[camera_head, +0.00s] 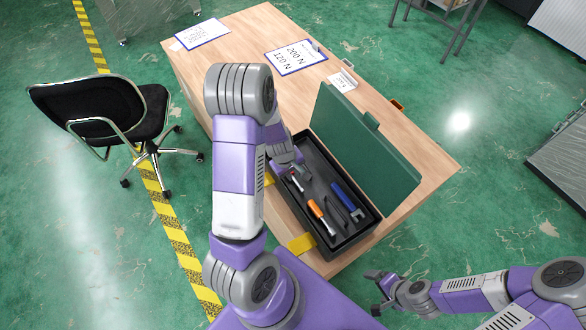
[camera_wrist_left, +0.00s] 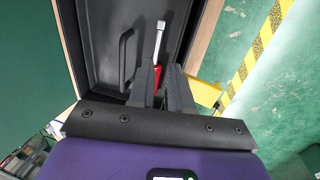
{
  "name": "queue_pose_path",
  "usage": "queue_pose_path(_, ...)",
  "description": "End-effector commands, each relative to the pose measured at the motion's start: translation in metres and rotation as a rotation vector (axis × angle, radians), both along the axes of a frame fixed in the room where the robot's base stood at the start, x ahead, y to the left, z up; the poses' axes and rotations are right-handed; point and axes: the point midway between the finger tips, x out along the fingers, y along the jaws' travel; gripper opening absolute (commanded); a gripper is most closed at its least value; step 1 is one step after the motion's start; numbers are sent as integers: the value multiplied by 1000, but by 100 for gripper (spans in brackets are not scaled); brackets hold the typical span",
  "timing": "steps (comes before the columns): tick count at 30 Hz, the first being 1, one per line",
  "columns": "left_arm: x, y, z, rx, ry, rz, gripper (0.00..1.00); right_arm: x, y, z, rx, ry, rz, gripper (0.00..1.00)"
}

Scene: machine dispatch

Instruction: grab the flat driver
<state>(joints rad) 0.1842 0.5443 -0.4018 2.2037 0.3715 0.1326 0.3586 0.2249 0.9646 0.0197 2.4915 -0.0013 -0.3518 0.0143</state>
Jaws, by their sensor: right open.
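A red-handled driver (camera_wrist_left: 156,77) with a bright metal shaft lies in the black toolbox (camera_head: 352,242); its tip looks flat. In the head view the red-handled driver (camera_head: 296,180) is partly hidden by my left gripper (camera_head: 296,168), which is low over the box's far end. In the left wrist view my left gripper (camera_wrist_left: 163,72) has a finger on each side of the red handle. I cannot tell whether the fingers press on it. My right gripper (camera_head: 374,292) is open and empty, off the table's near right side.
The box also holds an orange-handled tool (camera_head: 320,214), a blue tool (camera_head: 350,198) and a black handle (camera_wrist_left: 127,58). Its green lid (camera_head: 365,150) stands open on the right. Papers lie on the far part of the wooden table (camera_head: 225,75). A black chair (camera_head: 100,112) stands left.

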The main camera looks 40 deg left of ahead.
Motion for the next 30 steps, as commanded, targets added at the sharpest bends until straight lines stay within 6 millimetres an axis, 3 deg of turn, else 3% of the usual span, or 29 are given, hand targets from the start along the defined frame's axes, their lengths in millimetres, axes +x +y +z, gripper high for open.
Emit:
queue_pose_path(1,0,0,-14,0,0,-1,18,0,0,-14,0,0,0,89)
queue_pose_path(6,0,0,-28,0,0,-2,18,1,0,-27,0,-1,0,89)
queue_pose_path(14,4,-2,-53,0,2,-2,18,1,0,-35,0,-1,0,89)
queue_pose_path(24,11,-6,-98,0,2,-2,18,1,0,-46,0,-1,0,89)
queue_pose_path(30,12,-6,-101,0,-1,-3,18,1,0,-46,0,-1,0,89)
